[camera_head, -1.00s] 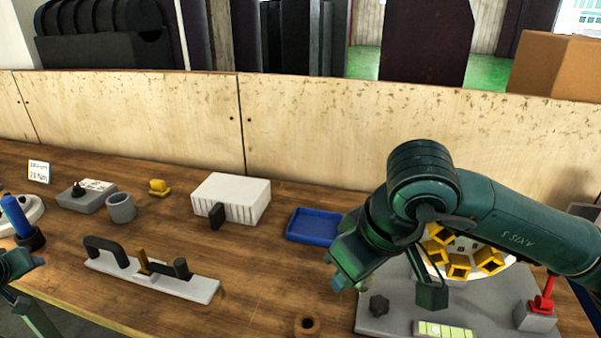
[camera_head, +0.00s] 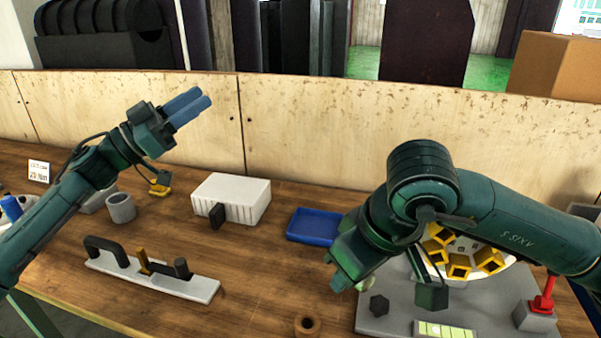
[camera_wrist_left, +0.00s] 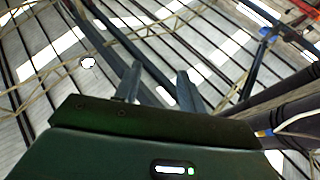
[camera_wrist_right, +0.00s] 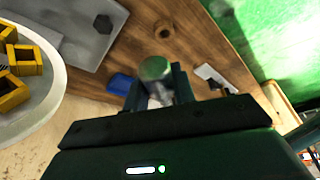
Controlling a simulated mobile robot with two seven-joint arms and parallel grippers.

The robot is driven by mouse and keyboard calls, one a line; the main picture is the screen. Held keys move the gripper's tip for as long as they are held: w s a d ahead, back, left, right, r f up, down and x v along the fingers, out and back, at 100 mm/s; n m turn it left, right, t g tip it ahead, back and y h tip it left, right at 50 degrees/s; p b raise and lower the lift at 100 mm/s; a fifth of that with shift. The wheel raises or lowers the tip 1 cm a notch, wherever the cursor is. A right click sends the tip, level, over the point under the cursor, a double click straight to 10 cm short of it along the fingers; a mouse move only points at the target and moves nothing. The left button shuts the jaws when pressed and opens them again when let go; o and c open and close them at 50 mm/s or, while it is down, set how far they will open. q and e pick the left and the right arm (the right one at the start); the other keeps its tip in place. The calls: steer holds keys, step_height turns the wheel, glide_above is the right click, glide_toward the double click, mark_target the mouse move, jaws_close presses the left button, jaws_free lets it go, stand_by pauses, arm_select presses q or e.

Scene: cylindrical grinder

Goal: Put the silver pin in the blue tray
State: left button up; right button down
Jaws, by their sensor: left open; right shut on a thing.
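My right gripper (camera_head: 345,280) hangs just left of the grey plate in the head view. In the right wrist view the right gripper (camera_wrist_right: 158,88) is shut on the silver pin (camera_wrist_right: 155,69), whose round end shows between the fingers. The pin is mostly hidden by the arm in the head view. The blue tray (camera_head: 315,238) lies on the table behind and left of the right gripper and looks empty; part of it also shows in the right wrist view (camera_wrist_right: 121,84). My left gripper (camera_head: 196,103) is open, empty and raised, pointing up and right.
A white slotted block (camera_head: 238,190) stands left of the tray. A white bar with black handles (camera_head: 200,290) lies front left. A brown ring (camera_head: 307,325) sits near the front. The grey plate (camera_head: 385,322) carries a disc with yellow sockets (camera_head: 458,265). Bare wood lies before the tray.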

arm_select(q)
steer(key=s+d+f+m+g+y, duration=0.1)
steer(key=s+d+m+g+y, duration=0.2)
steer(key=s+d+m+g, duration=0.6)
steer(key=s+d+m+g+y, duration=0.35)
steer(key=d+m+g, duration=0.3)
steer(key=d, duration=0.45)
steer(key=s+d+f+y, duration=0.1)
steer(key=f+y, duration=0.1)
steer(key=f, duration=0.3)
steer(key=s+d+f+t+y, duration=0.1)
steer(key=s+f+y, duration=0.1)
steer(key=f, duration=0.3)
steer(key=s+d+f+m+y, duration=0.1)
steer(key=d+f+y, duration=0.1)
steer(key=f+y, duration=0.2)
steer(key=shift+s+f+t, duration=0.25)
steer(key=shift+f, duration=0.15)
